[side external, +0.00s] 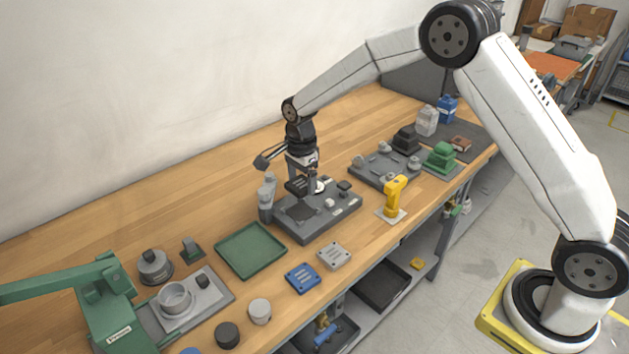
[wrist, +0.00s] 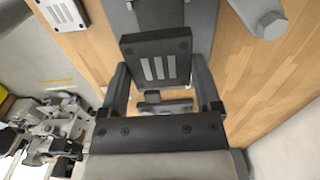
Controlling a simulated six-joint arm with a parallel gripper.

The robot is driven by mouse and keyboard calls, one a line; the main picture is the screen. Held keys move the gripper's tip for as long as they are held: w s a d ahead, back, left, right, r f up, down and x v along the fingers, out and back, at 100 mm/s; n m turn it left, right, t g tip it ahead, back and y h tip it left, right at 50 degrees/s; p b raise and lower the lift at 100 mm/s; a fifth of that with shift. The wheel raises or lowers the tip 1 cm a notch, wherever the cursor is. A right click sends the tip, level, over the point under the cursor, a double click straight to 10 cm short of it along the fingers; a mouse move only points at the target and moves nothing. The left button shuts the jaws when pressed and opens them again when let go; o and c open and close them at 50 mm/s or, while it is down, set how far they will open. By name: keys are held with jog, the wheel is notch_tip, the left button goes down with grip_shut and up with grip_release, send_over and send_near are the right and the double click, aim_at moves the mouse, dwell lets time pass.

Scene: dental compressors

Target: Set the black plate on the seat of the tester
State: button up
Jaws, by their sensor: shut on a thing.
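My gripper (side external: 304,187) is shut on the black plate (wrist: 157,58), a dark square piece with light slots and corner holes. In the wrist view the plate sits between the two fingers (wrist: 158,80). In the side view the plate (side external: 296,186) hangs above the tester (side external: 333,215), a dark grey base with a round white part and small blocks on top. A darker square area (side external: 302,212) shows on the tester's top below the plate; I take it for the seat. The plate looks apart from it, though the exact gap is hard to judge.
Grey bottle-like posts (side external: 267,200) stand close at the tester's left end. A green tray (side external: 250,250), a blue slotted plate (side external: 302,278) and a light grey slotted plate (side external: 334,256) lie nearby. A yellow tool (side external: 395,195) stands to the right.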

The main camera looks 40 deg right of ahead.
aim_at(302, 211)
jog(key=shift+w+f, duration=0.1)
jog(key=shift+f, duration=0.1)
jog(key=shift+f, duration=2.35)
jog(key=shift+f, duration=1.05)
dwell(2.1)
jog(key=o, duration=1.2)
jog(key=shift+c, duration=0.2)
jog(key=shift+r, duration=0.15)
jog(key=shift+r, duration=3.35)
